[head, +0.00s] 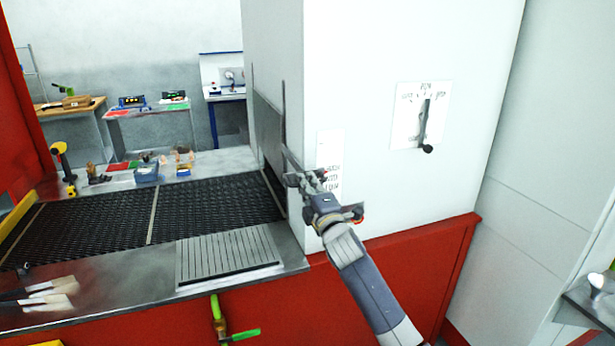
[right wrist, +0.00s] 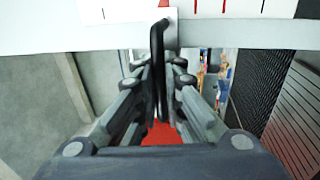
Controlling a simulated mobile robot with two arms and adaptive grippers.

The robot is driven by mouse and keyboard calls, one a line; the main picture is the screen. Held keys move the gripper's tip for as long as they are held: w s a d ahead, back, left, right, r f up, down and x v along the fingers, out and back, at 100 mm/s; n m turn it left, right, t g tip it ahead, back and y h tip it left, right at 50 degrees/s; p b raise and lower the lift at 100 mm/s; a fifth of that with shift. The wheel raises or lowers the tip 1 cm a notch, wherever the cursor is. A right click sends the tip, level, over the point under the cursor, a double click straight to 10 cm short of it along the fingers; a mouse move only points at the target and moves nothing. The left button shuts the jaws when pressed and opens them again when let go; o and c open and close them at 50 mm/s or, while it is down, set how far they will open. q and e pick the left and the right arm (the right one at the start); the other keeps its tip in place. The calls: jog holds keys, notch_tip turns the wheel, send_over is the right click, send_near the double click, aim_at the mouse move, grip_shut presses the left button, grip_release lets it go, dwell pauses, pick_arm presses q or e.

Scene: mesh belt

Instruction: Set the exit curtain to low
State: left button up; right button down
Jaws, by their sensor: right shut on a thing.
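The exit curtain (head: 267,132) is a grey panel on the side of the white housing, above the mesh belt. A dark gap shows below it. My right gripper (head: 306,181) is at the housing's corner, beside the curtain and a white label strip (head: 329,150); the strip's words are too small to read surely. In the right wrist view, my right gripper (right wrist: 157,88) is shut on a thin black handle (right wrist: 157,38). The handle hangs from a white bar, with a red mark at its top. A scale plate (right wrist: 240,6) with dark and red ticks lies behind.
The dark mesh belt (head: 105,220) runs left from the housing, with a grooved plate (head: 228,255) in front. A lever panel (head: 420,115) is on the housing's right face. Small tools and bins stand behind the belt.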

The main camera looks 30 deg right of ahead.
notch_tip(320, 180, down, 6)
jog(key=b, duration=0.3)
jog(key=shift+f+b, duration=0.25)
jog(key=shift+b, duration=0.15)
jog(key=shift+w, duration=0.1)
jog(key=c, duration=2)
grip_release()
jog(key=shift+r, duration=0.1)
jog(key=o, duration=0.3)
jog(key=shift+s+r, duration=0.1)
jog(key=shift+s, duration=0.1)
jog(key=v, duration=1.2)
